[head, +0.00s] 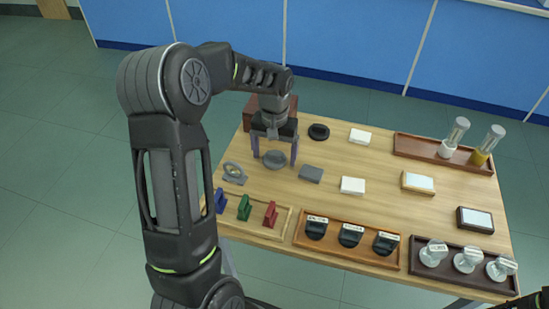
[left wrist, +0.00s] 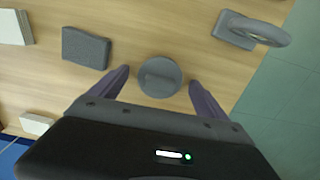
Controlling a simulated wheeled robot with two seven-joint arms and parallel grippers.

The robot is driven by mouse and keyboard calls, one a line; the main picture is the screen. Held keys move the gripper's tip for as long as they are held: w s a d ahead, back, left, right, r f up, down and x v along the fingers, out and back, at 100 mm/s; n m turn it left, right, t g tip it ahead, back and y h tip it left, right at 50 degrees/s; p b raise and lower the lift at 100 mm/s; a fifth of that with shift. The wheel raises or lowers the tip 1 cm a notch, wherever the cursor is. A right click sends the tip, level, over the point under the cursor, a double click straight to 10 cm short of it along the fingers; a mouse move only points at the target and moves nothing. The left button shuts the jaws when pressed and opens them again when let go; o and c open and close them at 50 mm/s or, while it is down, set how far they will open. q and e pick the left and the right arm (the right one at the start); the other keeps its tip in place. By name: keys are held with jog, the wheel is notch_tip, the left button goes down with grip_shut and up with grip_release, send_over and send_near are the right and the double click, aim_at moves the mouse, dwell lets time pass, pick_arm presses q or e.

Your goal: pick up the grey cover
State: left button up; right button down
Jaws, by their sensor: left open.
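The grey cover (head: 275,159) is a round disc with a raised bar across its top, lying on the wooden table. It also shows in the left wrist view, where the grey cover (left wrist: 160,77) sits between the fingertips. My left gripper (head: 275,163) points down over it, open, with one finger on each side. In the left wrist view both fingers (left wrist: 159,78) look apart from the disc. Their exact height above the table is hard to tell.
A grey block (head: 311,174) lies close right of the cover, and a grey ring on a base (head: 234,173) stands to its left. Trays (head: 301,241) line the front edge.

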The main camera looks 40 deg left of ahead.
pick_arm(q)
jog(key=shift+c, duration=0.3)
jog(key=c, duration=1.4)
